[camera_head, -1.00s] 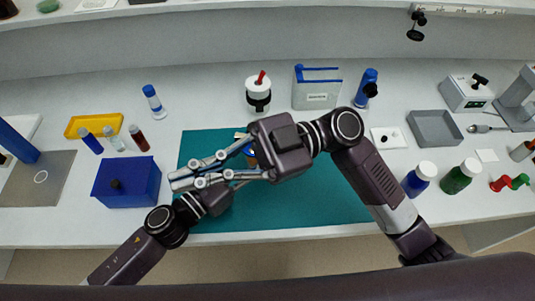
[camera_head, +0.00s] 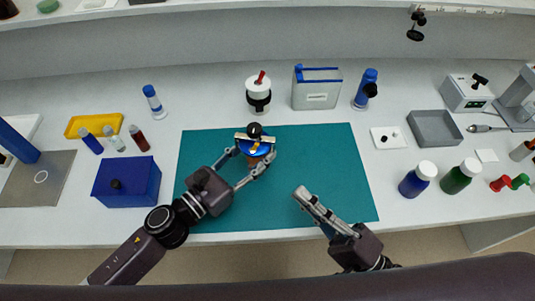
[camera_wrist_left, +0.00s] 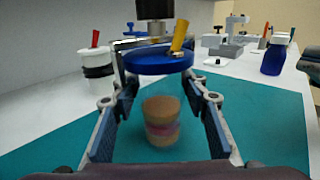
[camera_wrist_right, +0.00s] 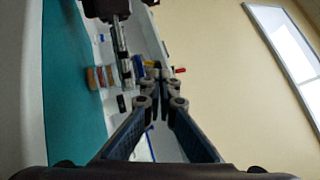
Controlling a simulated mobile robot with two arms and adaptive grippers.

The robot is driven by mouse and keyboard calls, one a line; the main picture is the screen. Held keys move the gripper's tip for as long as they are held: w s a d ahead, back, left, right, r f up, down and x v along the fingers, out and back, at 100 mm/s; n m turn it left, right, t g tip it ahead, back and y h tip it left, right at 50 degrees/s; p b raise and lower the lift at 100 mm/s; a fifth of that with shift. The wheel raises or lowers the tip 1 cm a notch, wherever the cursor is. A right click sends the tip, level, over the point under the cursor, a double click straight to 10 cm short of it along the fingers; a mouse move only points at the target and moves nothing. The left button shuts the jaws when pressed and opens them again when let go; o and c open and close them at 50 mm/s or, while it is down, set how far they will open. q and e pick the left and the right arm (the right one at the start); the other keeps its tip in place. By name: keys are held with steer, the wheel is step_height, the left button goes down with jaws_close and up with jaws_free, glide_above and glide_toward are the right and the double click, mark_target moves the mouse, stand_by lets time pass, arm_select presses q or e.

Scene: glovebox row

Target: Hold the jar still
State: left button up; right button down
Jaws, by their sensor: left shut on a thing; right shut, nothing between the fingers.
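The jar (camera_head: 254,147) stands on the teal mat (camera_head: 320,160), with a wide blue lid that carries a black knob and a yellow piece. In the left wrist view the jar (camera_wrist_left: 161,122) is clear with brown and pink layers. My left gripper (camera_head: 252,158) is shut on the jar, one finger on each side; the exact contact is hard to see. My right gripper (camera_head: 301,193) is shut and empty over the mat, to the right of the jar and nearer the front. Its closed fingers also show in the right wrist view (camera_wrist_right: 160,88).
A white pot with a red handle (camera_head: 258,94) and a grey-blue bin (camera_head: 317,90) stand behind the mat. A blue box (camera_head: 127,183) is at the left. Blue (camera_head: 417,180) and green (camera_head: 459,177) bottles stand at the right. The mat's right part is clear.

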mark_target(257, 147)
steer(key=shift+s+d+f+m+t+h, duration=0.25)
steer(key=shift+d+f+m+h, duration=0.1)
steer(key=shift+d+f+m, duration=0.2)
steer(key=shift+s+d+f+m+t+h, duration=0.15)
steer(key=shift+s+d+f+m+h, duration=0.1)
steer(key=shift+d+f+m+h, duration=0.25)
steer(key=shift+a+r, duration=0.15)
steer(key=x, duration=1.4)
steer(key=shift+a, duration=0.1)
steer(key=shift+s+a+r+n+g, duration=0.1)
steer(key=shift+n+g, duration=0.25)
steer(key=shift+g, duration=0.05)
